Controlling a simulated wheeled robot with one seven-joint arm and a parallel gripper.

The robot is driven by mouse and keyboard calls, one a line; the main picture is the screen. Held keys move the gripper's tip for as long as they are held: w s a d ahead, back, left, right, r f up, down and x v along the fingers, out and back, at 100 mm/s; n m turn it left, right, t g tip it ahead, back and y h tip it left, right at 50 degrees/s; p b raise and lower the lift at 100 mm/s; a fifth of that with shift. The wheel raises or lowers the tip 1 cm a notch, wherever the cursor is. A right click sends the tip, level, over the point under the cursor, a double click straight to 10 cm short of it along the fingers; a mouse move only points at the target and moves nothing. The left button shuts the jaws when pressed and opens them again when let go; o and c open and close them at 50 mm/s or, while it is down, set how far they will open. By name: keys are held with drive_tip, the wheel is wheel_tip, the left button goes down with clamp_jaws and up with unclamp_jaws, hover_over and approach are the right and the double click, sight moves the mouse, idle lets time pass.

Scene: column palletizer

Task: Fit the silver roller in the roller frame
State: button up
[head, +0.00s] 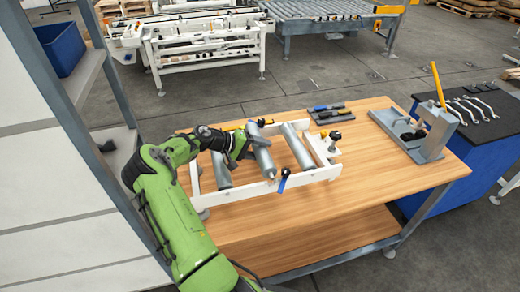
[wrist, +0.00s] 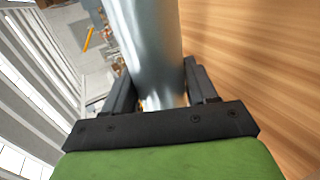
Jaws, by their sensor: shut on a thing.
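The silver roller (head: 263,157) is in my gripper (head: 249,142), near the middle of the white roller frame (head: 240,193). In the wrist view, the roller (wrist: 150,45) runs between the two dark fingers of my gripper (wrist: 155,85), which are shut on it. In the head view the roller lies across the frame, its near end close to the front rail. I cannot tell whether its ends touch the rails. Other grey rollers sit in the frame to its left (head: 221,170) and right (head: 297,146). My gripper partly hides the held roller's far part.
The frame stands on a wooden table (head: 370,185). A blue-handled part (head: 284,179) is at the front rail. Tools lie on grey trays (head: 327,113) behind. A grey fixture with a yellow lever (head: 437,85) stands at the right. The table's right front is clear.

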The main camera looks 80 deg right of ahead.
drive_tip(key=shift+f, duration=0.1)
idle(0.4)
drive_tip(key=shift+f+b, duration=0.55)
drive_tip(key=shift+f+b, duration=0.7)
drive_tip(key=shift+f, duration=0.2)
idle(0.6)
drive_tip(key=o, duration=1.6)
drive_tip(key=shift+f, duration=0.1)
